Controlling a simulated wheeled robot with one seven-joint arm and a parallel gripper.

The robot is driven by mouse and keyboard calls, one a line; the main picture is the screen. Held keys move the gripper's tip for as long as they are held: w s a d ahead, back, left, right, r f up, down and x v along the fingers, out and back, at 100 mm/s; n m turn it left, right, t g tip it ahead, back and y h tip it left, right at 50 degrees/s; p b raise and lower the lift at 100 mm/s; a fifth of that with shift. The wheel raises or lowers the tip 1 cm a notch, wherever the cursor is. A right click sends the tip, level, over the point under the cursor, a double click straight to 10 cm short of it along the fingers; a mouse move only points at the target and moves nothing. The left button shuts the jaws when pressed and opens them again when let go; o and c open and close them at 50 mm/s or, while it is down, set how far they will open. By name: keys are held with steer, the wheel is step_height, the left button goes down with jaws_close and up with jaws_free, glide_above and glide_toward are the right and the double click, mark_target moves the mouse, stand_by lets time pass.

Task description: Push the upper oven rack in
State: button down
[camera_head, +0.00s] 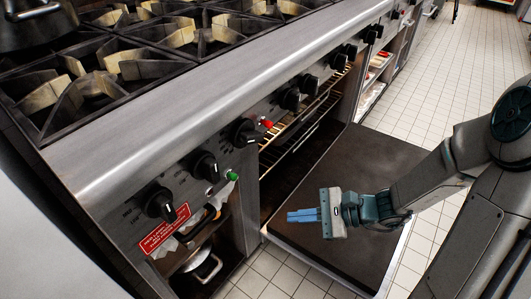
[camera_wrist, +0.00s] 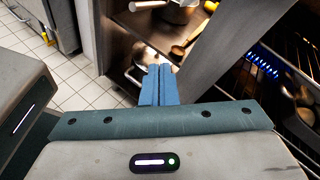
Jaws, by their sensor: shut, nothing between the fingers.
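The oven (camera_head: 252,165) stands open, its dark door (camera_head: 345,175) folded down flat. Wire racks show inside; the upper rack (camera_head: 296,119) is a set of thin golden bars just under the control panel, mostly hidden by the panel. How far out it sits cannot be told. My gripper (camera_head: 291,215) is above the near part of the open door, its blue fingers together, pointing left towards the oven front, apart from the rack. In the wrist view, the shut, empty fingers (camera_wrist: 160,72) point at the divider and open shelf; rack wires (camera_wrist: 303,48) appear at right.
An open shelf with a pot (camera_head: 200,267) lies left of the oven, beyond an upright steel divider (camera_wrist: 222,45). Control knobs (camera_head: 243,131) stick out above the opening. Blue flames (camera_wrist: 262,65) show in the oven. Tiled floor (camera_head: 440,95) is clear beyond the door.

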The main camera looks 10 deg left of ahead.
steer(key=w+m+t+y+p, duration=0.1)
steer(key=w+m+t+y, duration=0.2)
steer(key=w+m+t, duration=0.6)
steer(key=w+a+m+b, duration=0.1)
steer(key=w+a+b, duration=0.3)
steer(key=a, duration=0.8)
steer(key=shift+w+a+r+g+b, duration=0.3)
steer(key=shift+w+r+g, duration=0.1)
steer(key=shift+w, duration=0.4)
